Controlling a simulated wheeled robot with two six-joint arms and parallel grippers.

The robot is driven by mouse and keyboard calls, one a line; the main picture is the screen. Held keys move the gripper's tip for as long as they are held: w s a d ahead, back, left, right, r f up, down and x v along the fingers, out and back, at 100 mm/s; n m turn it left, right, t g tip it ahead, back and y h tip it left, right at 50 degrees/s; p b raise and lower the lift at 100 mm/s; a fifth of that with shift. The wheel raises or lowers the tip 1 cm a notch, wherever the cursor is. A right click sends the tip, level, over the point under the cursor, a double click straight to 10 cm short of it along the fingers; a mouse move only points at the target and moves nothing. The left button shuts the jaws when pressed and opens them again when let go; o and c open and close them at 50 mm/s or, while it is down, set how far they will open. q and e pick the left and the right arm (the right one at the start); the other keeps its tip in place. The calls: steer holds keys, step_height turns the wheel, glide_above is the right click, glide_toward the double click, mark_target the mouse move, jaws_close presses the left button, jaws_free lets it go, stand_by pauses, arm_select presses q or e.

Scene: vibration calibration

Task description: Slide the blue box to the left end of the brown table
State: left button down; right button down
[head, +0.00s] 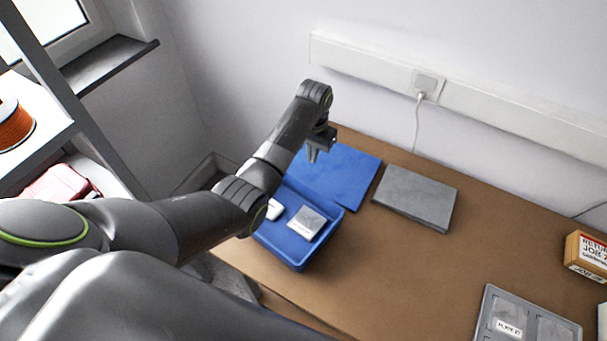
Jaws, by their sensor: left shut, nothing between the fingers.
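The blue box (325,222) stands open on the left part of the brown table (400,277). A flat blue panel, which looks like its lid (345,175), lies behind it toward the wall. A white-grey item (306,222) and a smaller white item (274,209) lie inside the box. My left arm reaches across the box and hides its left part. My left gripper (314,156) is shut and empty, pointing down over the near left part of the blue panel. I cannot tell whether it touches the panel. My right gripper is not in view.
A grey flat case (416,198) lies right of the blue panel. A grey tray (528,320) and an orange-brown labelled carton (587,256) are at the right. A shelf with an orange spool (14,127) stands at the far left. The table's middle is clear.

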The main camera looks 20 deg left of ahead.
arm_select(q)
step_height(320, 180, down, 6)
steer(key=shift+a+f, duration=0.15)
steer(key=shift+f, duration=0.05)
steer(key=s+p, duration=0.3)
steer(key=shift+a+r, duration=0.15)
steer(key=shift+r, duration=0.05)
steer(key=shift+s+a, duration=0.15)
steer(key=shift+s, duration=0.3)
steer(key=shift+f, duration=0.1)
